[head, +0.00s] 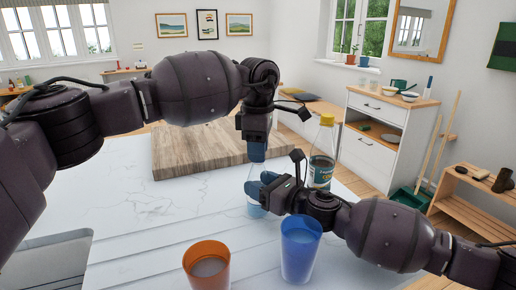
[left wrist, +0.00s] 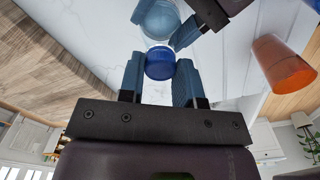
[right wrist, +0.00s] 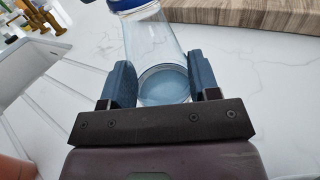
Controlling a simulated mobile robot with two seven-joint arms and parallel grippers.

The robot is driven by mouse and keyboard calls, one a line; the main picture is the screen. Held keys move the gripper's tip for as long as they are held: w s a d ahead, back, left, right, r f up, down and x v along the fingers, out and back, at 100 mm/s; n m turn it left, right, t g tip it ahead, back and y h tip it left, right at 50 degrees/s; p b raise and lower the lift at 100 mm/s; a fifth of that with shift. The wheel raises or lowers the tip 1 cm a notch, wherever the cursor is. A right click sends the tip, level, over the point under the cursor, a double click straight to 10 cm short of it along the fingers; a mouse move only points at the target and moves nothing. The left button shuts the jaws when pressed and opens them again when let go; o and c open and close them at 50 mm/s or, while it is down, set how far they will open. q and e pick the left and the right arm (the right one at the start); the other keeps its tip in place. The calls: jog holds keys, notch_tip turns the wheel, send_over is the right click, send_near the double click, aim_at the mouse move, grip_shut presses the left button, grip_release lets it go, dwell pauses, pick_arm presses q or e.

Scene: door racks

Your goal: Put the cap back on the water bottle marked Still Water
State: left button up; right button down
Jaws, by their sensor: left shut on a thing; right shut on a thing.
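A clear bottle (right wrist: 155,45) stands upright between the fingers of my right gripper (head: 260,184), which is shut on it; its lower part shows in the head view (head: 256,208). No Still Water marking is readable on it. My left gripper (head: 256,158) is directly above, shut on a blue cap (left wrist: 160,64). The cap also shows at the bottle's top in the right wrist view (right wrist: 128,4). It lines up with the bottle's mouth; I cannot tell whether it is seated or just above.
A bottle with a yellow cap (head: 327,121) and a blue label stands just right of my grippers. A blue cup (head: 300,250) and an orange cup (head: 207,264) stand in front. A wooden board (head: 200,150) lies behind on the white marble counter (head: 180,200). The counter's left middle is clear.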

pick_arm(q)
jog(key=o, duration=1.1)
jog(key=shift+r, duration=0.1)
notch_tip(320, 180, up, 12)
jog(key=shift+f, duration=0.1)
pick_arm(e)
jog(key=shift+c, duration=1.3)
grip_release()
jog(key=p+v, duration=0.1)
jog(key=v, duration=0.8)
jog(key=shift+s+d, duration=0.1)
jog(key=shift+d, duration=0.1)
pick_arm(q)
jog(key=shift+s+r, duration=0.25)
jog(key=shift+r, duration=0.65)
jog(key=shift+s+r, duration=0.25)
jog(key=shift+r, duration=0.6)
pick_arm(e)
jog(key=shift+s+d, duration=0.4)
jog(key=shift+d, duration=0.1)
